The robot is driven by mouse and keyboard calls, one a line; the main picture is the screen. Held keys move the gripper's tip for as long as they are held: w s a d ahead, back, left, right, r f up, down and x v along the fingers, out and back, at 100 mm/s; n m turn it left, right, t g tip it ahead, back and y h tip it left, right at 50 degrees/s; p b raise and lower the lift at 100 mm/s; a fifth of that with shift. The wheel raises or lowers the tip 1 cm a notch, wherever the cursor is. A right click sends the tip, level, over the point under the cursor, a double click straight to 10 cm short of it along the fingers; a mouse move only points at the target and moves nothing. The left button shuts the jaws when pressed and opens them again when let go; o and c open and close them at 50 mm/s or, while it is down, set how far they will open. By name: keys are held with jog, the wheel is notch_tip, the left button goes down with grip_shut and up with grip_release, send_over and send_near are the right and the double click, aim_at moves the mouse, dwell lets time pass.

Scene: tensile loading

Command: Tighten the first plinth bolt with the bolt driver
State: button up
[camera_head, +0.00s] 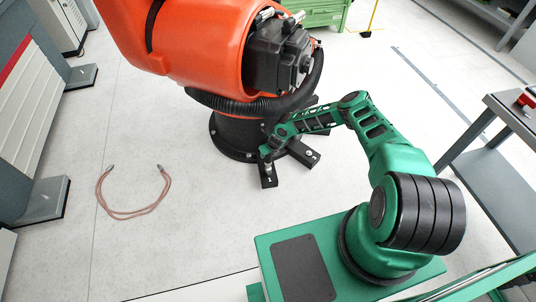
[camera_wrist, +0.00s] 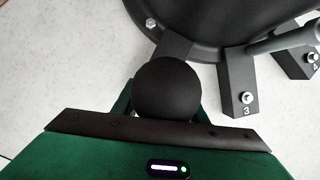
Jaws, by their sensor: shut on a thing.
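My gripper (camera_head: 271,146) is low beside the black round plinth (camera_head: 228,138) of the orange robot. In the wrist view, its green fingers sit on either side of a round black knob, which I take as the top of the bolt driver (camera_wrist: 168,88). The gripper is shut on it. The driver hides its own tip, and the bolt and number under it. It stands over a plinth foot (camera_wrist: 178,50), which also shows in the head view (camera_head: 268,182). The foot marked 3 (camera_wrist: 236,75), with a silver bolt (camera_wrist: 246,97), is to the right.
A foot marked 4 (camera_wrist: 300,63) lies farther right, near a grey rod-like part (camera_wrist: 285,40). The orange robot arm (camera_head: 200,50) overhangs the plinth. A looped reddish cable (camera_head: 130,214) lies on the floor at left. A grey table (camera_head: 500,180) stands at right.

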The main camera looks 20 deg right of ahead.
jog(key=shift+f, duration=0.4)
dwell(1.1)
jog(key=shift+s+f, duration=0.2)
jog(key=shift+f, duration=0.05)
dwell(0.9)
jog(key=shift+r, duration=0.15)
jog(key=shift+r, duration=0.15)
grip_shut()
jog(key=shift+w+r, duration=0.2)
jog(key=shift+r, duration=0.7)
jog(key=shift+w+r, duration=0.1)
jog(key=shift+r, duration=1.9)
